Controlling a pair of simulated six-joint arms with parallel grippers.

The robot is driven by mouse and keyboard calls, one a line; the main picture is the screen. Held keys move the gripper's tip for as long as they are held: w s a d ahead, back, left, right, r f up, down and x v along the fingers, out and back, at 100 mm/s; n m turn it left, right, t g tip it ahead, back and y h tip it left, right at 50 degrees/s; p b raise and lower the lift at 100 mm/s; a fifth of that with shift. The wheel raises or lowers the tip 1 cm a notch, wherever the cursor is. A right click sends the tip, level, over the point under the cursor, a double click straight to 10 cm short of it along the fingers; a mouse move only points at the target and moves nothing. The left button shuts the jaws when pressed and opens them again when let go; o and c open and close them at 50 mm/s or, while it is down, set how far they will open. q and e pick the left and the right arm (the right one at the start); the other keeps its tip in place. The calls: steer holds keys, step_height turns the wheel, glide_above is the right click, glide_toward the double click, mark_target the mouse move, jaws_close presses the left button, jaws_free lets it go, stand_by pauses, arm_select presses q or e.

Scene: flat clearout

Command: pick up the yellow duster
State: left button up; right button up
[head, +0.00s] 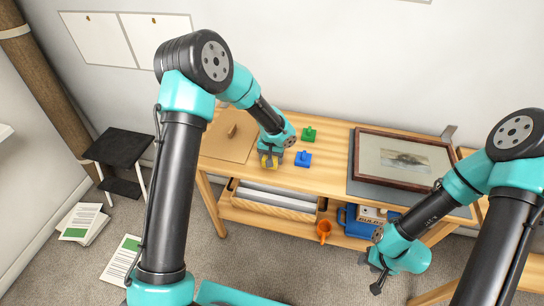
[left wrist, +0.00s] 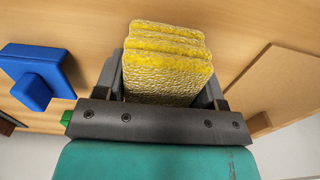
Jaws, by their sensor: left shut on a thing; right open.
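The yellow duster (left wrist: 165,60) is a folded, textured stack that stands between the fingers of my left gripper in the left wrist view. My left gripper (left wrist: 163,85) is shut on it, with a dark finger on each side. In the head view a small yellow part of the duster (head: 268,162) shows under my left gripper (head: 270,155), over the wooden table. I cannot tell whether the duster touches the tabletop. My right gripper (head: 375,272) is open and empty, low in front of the table at the right.
A blue block-like thing (head: 303,159) and a green one (head: 309,134) stand just right of my left gripper. A brown board (head: 228,140) lies left of it. A framed picture (head: 403,160) lies at the right.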

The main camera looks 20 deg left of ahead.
arm_select(q)
steer(key=shift+c, duration=1.4)
steer(key=shift+r, duration=0.8)
step_height(320, 180, up, 2)
steer(key=shift+r, duration=0.1)
steer(key=s+d, duration=0.2)
steer(key=s, duration=0.5)
steer(key=s+d+r, duration=0.1)
steer(key=s+d, duration=0.1)
steer(key=s, duration=0.6)
steer(key=shift+s+d, duration=0.2)
steer(key=shift+d, duration=0.05)
steer(key=shift+r, duration=0.1)
